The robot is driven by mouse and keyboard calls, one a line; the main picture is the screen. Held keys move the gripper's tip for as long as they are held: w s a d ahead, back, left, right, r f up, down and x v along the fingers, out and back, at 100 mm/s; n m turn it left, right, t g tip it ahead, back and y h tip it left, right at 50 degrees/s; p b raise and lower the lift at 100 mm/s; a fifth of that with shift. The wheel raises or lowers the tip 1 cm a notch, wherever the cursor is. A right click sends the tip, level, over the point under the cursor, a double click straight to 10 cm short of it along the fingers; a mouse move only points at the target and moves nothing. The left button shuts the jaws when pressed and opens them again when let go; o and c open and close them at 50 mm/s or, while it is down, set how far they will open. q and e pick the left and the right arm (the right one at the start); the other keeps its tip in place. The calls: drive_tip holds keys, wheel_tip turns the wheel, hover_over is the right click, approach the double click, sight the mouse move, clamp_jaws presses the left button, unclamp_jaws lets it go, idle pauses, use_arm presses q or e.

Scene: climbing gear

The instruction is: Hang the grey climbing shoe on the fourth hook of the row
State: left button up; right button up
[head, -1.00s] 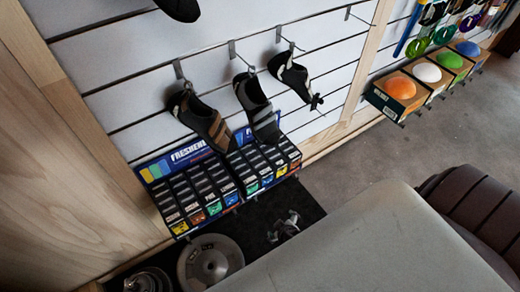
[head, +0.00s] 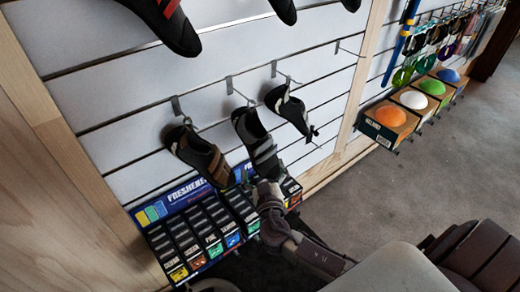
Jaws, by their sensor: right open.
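A grey and black climbing shoe (head: 258,142) hangs on the second hook of the row on the slatted wall. A brown and black shoe (head: 197,152) hangs to its left, and a black and white shoe (head: 290,108) to its right. The fourth hook (head: 347,48), farther right and higher in the picture, is empty. My right gripper (head: 268,192) is open just below the grey shoe in the head view, in front of the boxes. I cannot tell whether it touches the shoe. My left gripper is not in view.
A blue display of small boxes (head: 200,236) stands under the shoes, partly hidden by my right arm. More shoes (head: 163,20) hang above. Boxes with coloured domes (head: 390,117) sit on the right wall section, with hanging gear above them. Grey floor on the right is clear.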

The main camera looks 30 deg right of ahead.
sight(259, 148)
drive_tip(key=p+x, duration=0.1)
drive_tip(key=x, duration=0.7)
drive_tip(key=shift+w+d, duration=0.15)
drive_tip(key=shift+w, duration=0.25)
drive_tip(key=shift+c, duration=0.3)
drive_tip(key=c, duration=1.1)
